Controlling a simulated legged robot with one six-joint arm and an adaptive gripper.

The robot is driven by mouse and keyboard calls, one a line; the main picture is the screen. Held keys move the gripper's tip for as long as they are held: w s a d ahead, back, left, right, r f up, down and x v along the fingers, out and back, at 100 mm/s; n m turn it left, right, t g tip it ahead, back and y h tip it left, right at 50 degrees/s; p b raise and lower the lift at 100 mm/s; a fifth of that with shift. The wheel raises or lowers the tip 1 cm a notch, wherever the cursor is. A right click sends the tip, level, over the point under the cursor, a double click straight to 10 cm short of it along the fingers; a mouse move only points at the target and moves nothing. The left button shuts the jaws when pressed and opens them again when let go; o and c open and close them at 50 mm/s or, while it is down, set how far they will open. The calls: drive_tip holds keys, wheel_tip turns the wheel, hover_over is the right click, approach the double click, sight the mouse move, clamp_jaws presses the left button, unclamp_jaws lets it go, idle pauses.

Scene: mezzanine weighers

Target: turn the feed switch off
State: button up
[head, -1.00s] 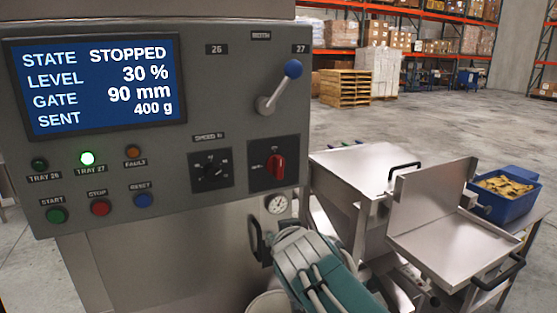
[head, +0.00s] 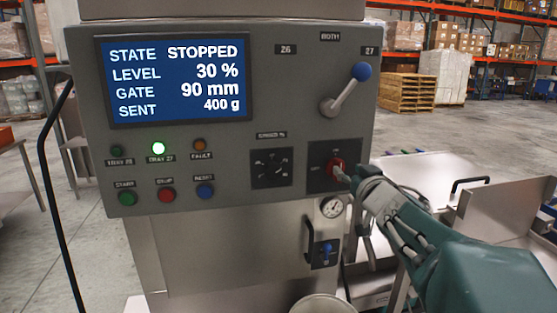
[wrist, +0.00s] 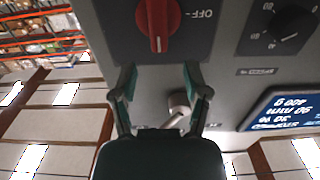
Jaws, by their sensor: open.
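The feed switch is a red rotary knob (head: 337,163) on a dark plate at the lower right of the control panel. In the wrist view, which looks upside down, the knob (wrist: 158,24) stands lengthwise, its white mark toward my gripper and the OFF label to its right. The knob is not turned to OFF. My gripper (wrist: 161,80) is open and empty, its fingertips just short of the knob. In the head view my gripper (head: 348,176) comes from the lower right and partly covers the knob. The screen (head: 176,80) reads STATE STOPPED, LEVEL 30 %, GATE 90 mm, SENT 400 g.
A gauge (head: 332,207) sits below. A steel tray (head: 500,215) is at the right.

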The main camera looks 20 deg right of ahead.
sight(341, 164)
drive_tip(key=w, duration=0.3)
drive_tip(key=w+d, duration=0.1)
drive_tip(key=w, duration=0.1)
drive_tip(key=shift+w, duration=0.35)
clamp_jaws()
drive_tip(key=shift+s+f, duration=0.1)
